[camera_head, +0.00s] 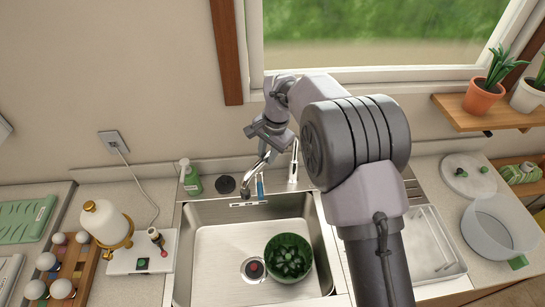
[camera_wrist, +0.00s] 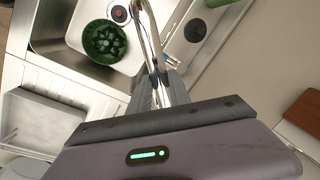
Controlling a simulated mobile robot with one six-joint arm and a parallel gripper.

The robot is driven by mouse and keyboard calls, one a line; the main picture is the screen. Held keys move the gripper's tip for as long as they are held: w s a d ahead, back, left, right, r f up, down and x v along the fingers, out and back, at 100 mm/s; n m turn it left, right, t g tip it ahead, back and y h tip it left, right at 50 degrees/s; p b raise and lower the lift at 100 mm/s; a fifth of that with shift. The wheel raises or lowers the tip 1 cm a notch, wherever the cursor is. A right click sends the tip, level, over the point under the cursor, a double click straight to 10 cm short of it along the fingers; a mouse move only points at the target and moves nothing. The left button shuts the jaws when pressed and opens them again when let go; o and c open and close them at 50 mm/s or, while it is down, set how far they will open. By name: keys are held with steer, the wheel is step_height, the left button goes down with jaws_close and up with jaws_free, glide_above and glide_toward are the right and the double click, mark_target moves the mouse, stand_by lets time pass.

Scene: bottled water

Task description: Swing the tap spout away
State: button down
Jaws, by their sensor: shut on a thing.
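The chrome tap spout (camera_head: 252,174) curves over the back edge of the steel sink in the head view. It also shows in the wrist view (camera_wrist: 150,32), running up from between my jaws. My gripper (camera_head: 268,148) is at the upper part of the spout, and in the wrist view (camera_wrist: 159,88) its fingers are shut on the metal tube. The bowl also shows in the wrist view (camera_wrist: 104,40). The tap's base is partly hidden by my arm.
A green soap bottle (camera_head: 190,178) and a dark round item (camera_head: 225,184) stand behind the sink. A white dish tray (camera_head: 432,245) and a clear container (camera_head: 497,232) are on the right. A white-and-gold vessel (camera_head: 105,222) stands on the left counter. The window is behind my arm.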

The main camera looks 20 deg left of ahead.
steer(key=shift+w+a+r, duration=0.1)
steer(key=shift+a, duration=0.05)
stand_by(0.3)
steer(key=c, duration=1.2)
jaws_free()
steer(key=shift+c, duration=0.2)
steer(key=s+d+r+p, duration=0.1)
steer(key=d+r, duration=0.2)
steer(key=r, duration=1.4)
steer(key=shift+d, duration=0.15)
steer(key=shift+s+d, duration=0.1)
